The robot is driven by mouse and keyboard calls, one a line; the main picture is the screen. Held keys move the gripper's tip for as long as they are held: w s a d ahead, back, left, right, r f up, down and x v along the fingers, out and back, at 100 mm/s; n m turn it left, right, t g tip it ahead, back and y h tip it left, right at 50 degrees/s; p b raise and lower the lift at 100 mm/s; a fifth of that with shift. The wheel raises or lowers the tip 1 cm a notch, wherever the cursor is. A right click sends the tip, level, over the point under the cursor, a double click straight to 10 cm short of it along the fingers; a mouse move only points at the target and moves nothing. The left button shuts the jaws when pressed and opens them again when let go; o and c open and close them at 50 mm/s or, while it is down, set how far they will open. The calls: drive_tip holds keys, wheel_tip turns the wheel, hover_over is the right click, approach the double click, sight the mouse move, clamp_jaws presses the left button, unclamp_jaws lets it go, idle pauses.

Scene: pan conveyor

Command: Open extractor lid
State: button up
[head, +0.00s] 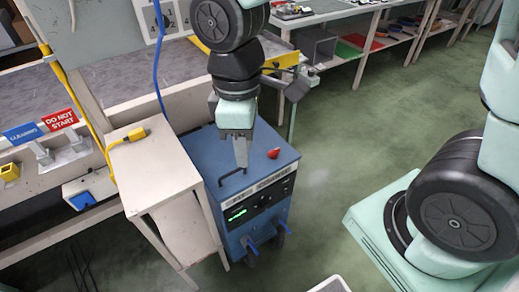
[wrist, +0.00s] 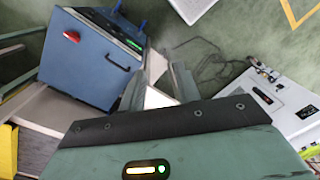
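The extractor (head: 265,215) is a blue box on wheels, with a dark front panel and a green light. Its blue lid (head: 205,150) lies flat and looks closed. A dark bar handle (head: 232,174) sits on the lid, and a red knob (head: 273,153) is near the right edge. In the wrist view the lid (wrist: 90,62), handle (wrist: 117,62) and red knob (wrist: 72,36) show at upper left. My gripper (head: 241,165) points down over the lid near the handle; contact cannot be told. In the wrist view its fingers (wrist: 159,85) are apart, with nothing held between them.
A pale side table (head: 150,165) stands close on the extractor's left. A workbench (head: 120,75) runs behind, with red and blue signs (head: 42,127) and a yellow cable (head: 85,110). A blue cable (head: 158,60) hangs near my arm.

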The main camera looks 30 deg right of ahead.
drive_tip(key=shift+s+r+m, duration=0.3)
drive_tip(key=shift+s+m, duration=0.05)
drive_tip(key=shift+s, duration=0.5)
drive_tip(key=shift+s+r+m, duration=0.25)
drive_tip(key=shift+s+m, duration=0.1)
drive_tip(key=shift+s, duration=0.5)
